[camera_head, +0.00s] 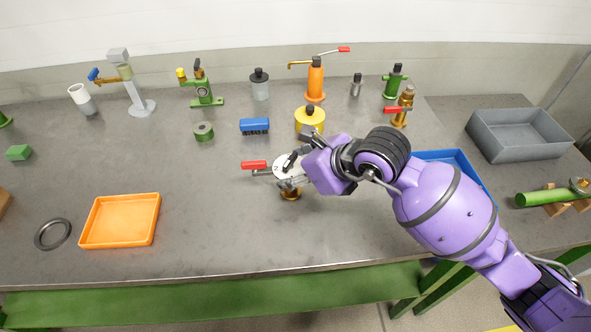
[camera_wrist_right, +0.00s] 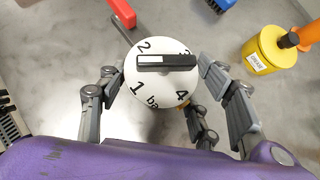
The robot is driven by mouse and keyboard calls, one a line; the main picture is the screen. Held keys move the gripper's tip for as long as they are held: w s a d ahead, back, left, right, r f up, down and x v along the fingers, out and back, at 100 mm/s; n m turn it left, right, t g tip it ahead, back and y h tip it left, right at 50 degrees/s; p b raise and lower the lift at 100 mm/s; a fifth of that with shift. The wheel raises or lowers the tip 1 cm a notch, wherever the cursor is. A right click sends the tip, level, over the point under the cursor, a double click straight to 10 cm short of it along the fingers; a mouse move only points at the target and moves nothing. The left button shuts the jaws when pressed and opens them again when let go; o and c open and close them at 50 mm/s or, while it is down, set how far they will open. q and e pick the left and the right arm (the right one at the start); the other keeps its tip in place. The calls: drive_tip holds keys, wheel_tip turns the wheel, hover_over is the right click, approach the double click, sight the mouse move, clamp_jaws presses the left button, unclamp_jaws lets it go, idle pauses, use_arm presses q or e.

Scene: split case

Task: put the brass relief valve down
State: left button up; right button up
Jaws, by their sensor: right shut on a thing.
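The brass relief valve (camera_head: 290,193) is in the middle of the table area, with a brass foot, a white round dial and a red lever handle (camera_head: 254,165). My right gripper (camera_head: 291,162) is shut on it from above and to the right. In the right wrist view the white dial (camera_wrist_right: 150,90), marked with numbers and "bar", sits between the fingers (camera_wrist_right: 165,100), and the red handle (camera_wrist_right: 122,12) points away at the top. The valve looks upright. Whether its foot touches the table cannot be told. My left gripper is not in view.
A yellow tin (camera_head: 309,122) and a blue brush (camera_head: 255,126) stand behind the valve. Another brass fitting with a red lever (camera_head: 403,108) is at back right. A blue tray (camera_head: 445,157) is partly hidden by my arm. The table (camera_head: 215,215) is bare to the left, up to an orange tray (camera_head: 120,220).

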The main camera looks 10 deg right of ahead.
drive_tip(key=shift+r, duration=0.1)
drive_tip(key=shift+f, duration=0.2)
drive_tip(key=o, duration=1.5)
drive_tip(key=shift+c, duration=0.2)
drive_tip(key=shift+r, duration=0.15)
drive_tip(key=shift+d+r, duration=0.1)
drive_tip(key=shift+r, duration=0.1)
drive_tip(key=v, duration=1.1)
drive_tip(key=shift+s+d+r, duration=0.15)
drive_tip(key=shift+s+r, duration=0.05)
drive_tip(key=shift+s, duration=0.15)
